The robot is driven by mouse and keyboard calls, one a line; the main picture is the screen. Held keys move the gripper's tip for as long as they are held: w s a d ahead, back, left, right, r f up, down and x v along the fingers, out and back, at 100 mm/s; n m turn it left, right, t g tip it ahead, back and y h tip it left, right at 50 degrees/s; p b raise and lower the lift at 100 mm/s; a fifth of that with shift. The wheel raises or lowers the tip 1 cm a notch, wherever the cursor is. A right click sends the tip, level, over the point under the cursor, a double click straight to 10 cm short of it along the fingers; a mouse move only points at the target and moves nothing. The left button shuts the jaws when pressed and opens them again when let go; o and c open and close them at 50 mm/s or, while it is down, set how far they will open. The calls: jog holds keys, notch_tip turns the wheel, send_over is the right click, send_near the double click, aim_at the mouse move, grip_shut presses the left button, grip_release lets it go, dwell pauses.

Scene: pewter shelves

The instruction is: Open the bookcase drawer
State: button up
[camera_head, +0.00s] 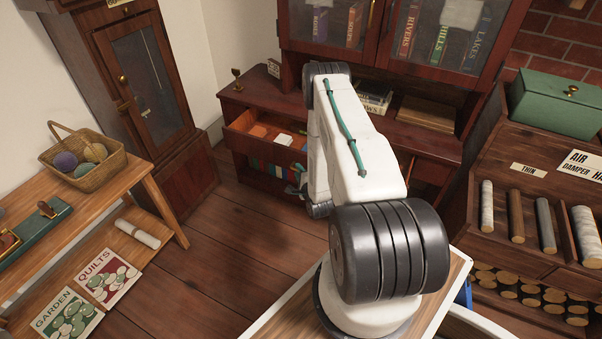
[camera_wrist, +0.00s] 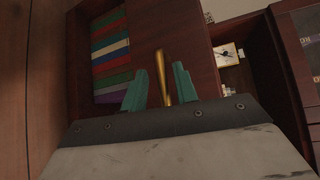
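The bookcase (camera_head: 350,130) is dark reddish wood with glazed doors above. Its left drawer (camera_head: 262,146) stands pulled out, with orange and white items showing inside. In the wrist view, a brass handle (camera_wrist: 162,75) lies between the two teal fingers of my gripper (camera_wrist: 160,80) against a dark wood front (camera_wrist: 190,35). The fingers are apart, with narrow gaps visible beside the handle. In the head view, my gripper (camera_head: 297,188) is low in front of the drawer and mostly hidden by my arm.
Coloured books (camera_wrist: 110,55) stand in the bookcase beneath the drawer. A tall clock case (camera_head: 140,80) is to the left. A table with a wicker basket (camera_head: 85,165) is at far left, and a wooden rack (camera_head: 535,190) is at right. Floor between them is clear.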

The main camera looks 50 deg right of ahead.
jog(key=shift+s+d, duration=0.2)
jog(key=shift+d, duration=0.05)
jog(key=shift+s, duration=0.15)
jog(key=v, duration=0.7)
jog(key=shift+s+a, duration=0.15)
jog(key=shift+a, duration=0.1)
jog(key=shift+r, duration=0.1)
